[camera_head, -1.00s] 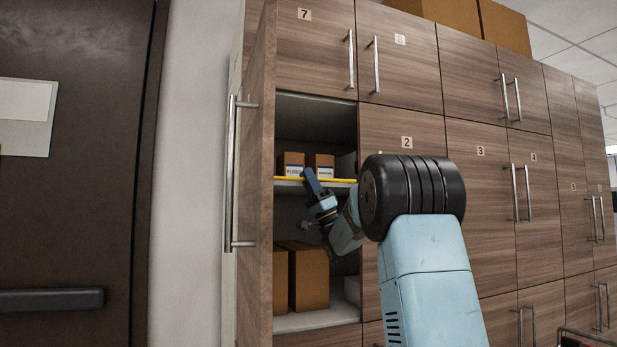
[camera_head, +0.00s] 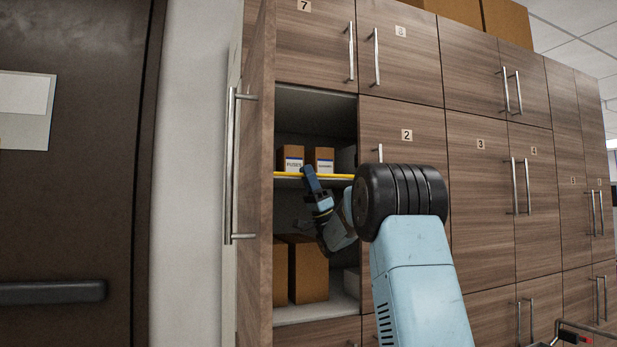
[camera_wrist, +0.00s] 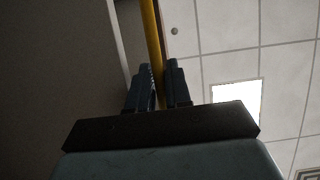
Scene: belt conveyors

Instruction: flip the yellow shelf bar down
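The yellow shelf bar (camera_head: 338,176) runs level along the front edge of the upper shelf in the open cabinet. My gripper (camera_head: 311,178) reaches up to it from below at about its middle. In the wrist view, the yellow bar (camera_wrist: 151,25) runs between the two fingers of my gripper (camera_wrist: 159,75). The fingers are close together with the bar filling the narrow gap, so it looks shut on the bar. In the head view one finger covers a small part of the bar.
Small labelled boxes (camera_head: 290,160) stand on the shelf just behind the bar. Larger brown boxes (camera_head: 309,272) stand on the compartment floor below. The open cabinet door (camera_head: 257,190) is close on the left. Closed cabinet doors (camera_head: 480,200) extend to the right.

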